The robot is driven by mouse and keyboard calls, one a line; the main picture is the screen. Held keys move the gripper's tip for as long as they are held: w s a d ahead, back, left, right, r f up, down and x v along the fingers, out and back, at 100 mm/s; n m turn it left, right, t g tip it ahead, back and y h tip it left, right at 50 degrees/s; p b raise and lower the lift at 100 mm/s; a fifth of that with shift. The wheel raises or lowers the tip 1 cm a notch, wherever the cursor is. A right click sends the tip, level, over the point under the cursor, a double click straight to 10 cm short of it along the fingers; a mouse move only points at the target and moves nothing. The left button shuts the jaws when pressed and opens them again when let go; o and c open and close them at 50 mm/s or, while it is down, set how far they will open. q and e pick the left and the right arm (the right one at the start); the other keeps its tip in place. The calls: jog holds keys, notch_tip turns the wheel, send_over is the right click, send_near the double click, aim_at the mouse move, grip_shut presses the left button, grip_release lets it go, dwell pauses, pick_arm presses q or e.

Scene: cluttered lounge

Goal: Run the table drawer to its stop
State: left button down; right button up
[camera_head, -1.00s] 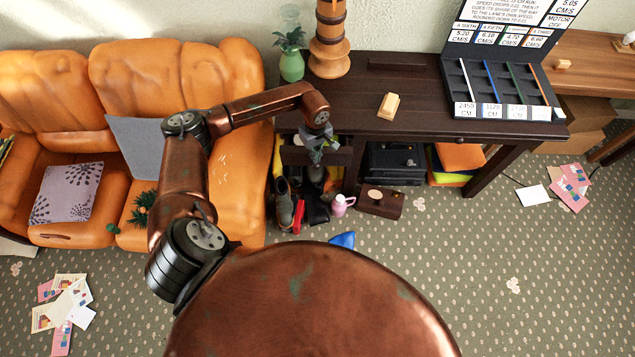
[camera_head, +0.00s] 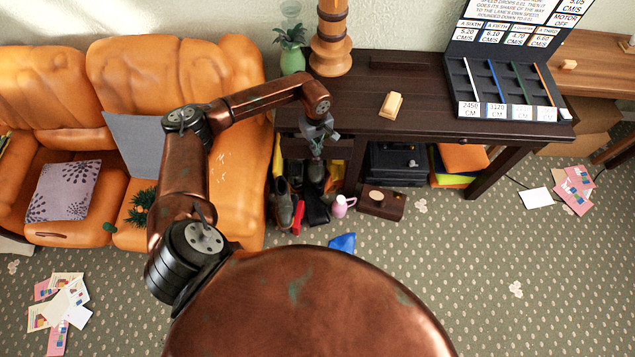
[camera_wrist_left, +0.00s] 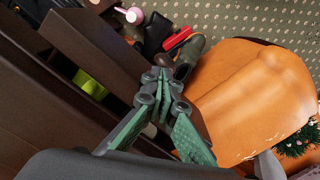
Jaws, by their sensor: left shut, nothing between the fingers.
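The dark wood drawer (camera_head: 343,148) is under the left end of the dark table (camera_head: 430,98), partly hidden behind my left gripper. How far it stands out is hard to tell. In the left wrist view a long dark panel (camera_wrist_left: 92,42), which looks like the drawer's front, slants across the upper left. My left gripper (camera_head: 316,156) points down in front of the drawer. In the left wrist view its green-and-grey fingers (camera_wrist_left: 160,78) are shut and empty, close to the panel's lower end; contact cannot be told. My right gripper is out of view.
An orange sofa (camera_head: 236,150) stands close to the left of the table. Shoes (camera_head: 284,208), a pink mug (camera_head: 342,206) and a brown box (camera_head: 381,203) sit on the floor below. A wooden block (camera_head: 391,104) and a display board (camera_head: 507,75) stand on the table.

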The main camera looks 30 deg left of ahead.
pick_arm(q)
jog(key=shift+w+a+b, duration=0.35)
jog(key=shift+w+b, duration=0.1)
jog(key=shift+w, duration=0.1)
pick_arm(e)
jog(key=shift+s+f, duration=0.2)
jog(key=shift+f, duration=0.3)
pick_arm(q)
jog(key=shift+w+a+b, duration=0.35)
jog(key=shift+w+b, duration=0.25)
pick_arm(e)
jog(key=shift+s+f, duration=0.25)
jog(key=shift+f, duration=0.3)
pick_arm(q)
jog(key=shift+w+a+b, duration=0.45)
jog(key=shift+w+b, duration=0.2)
jog(key=shift+w, duration=0.05)
jog(key=shift+w+a+b, duration=0.4)
jog(key=shift+w+b, duration=0.25)
jog(key=shift+r, duration=0.1)
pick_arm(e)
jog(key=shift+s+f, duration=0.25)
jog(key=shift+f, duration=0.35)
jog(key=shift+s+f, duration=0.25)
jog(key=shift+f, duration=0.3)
pick_arm(q)
jog(key=shift+s, duration=0.15)
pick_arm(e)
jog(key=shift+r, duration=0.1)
